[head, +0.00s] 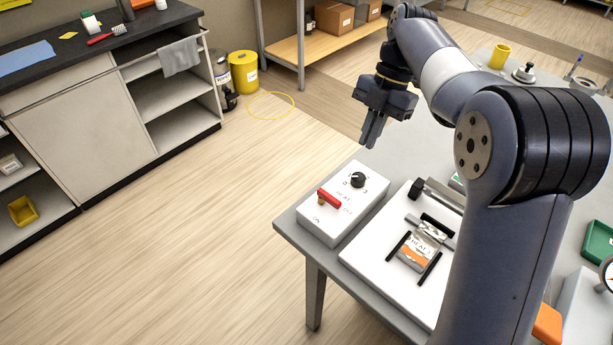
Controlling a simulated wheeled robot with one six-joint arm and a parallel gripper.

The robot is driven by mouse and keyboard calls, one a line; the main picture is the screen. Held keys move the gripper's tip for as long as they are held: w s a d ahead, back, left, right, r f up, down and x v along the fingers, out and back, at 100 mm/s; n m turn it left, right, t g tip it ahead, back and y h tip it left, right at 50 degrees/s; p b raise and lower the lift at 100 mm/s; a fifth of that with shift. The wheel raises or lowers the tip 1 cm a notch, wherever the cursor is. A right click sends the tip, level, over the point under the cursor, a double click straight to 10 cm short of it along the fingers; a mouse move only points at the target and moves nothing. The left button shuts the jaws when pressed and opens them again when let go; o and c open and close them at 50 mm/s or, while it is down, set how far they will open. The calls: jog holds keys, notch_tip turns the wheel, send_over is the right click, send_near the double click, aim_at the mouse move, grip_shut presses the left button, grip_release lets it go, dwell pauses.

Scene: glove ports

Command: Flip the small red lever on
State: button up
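The small red lever (330,199) is on top of a white control box (338,228) at the table's near left corner. The box has lettering that seems to read HEAT, ON and OFF. The lever's bar lies slantwise, its lower right end towards the OFF mark; the ON mark is nearer the box's left front edge. A black dial knob (358,180) sits behind the lever on the same box. My gripper (371,146) points down above and behind the box, apart from the lever. Its fingers look close together, but the angle hides any gap.
A white plate (362,257) with a clamp-like fixture and an orange-and-white labelled packet (416,253) lies right of the box. My arm hides part of the grey table (286,221). A yellow mug (499,56) stands far back. Floor left of the table is clear.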

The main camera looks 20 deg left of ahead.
aim_at(329, 201)
grip_shut()
jog(key=x, duration=1)
jog(key=shift+s+f, duration=0.1)
jog(key=shift+s, duration=0.1)
jog(key=s, duration=0.1)
jog(key=s+a+p, duration=0.1)
jog(key=s, duration=0.1)
jog(key=shift+a+r, duration=0.1)
jog(key=shift+r, duration=0.1)
jog(key=shift+s+a+f, duration=0.1)
jog(key=shift+s, duration=0.05)
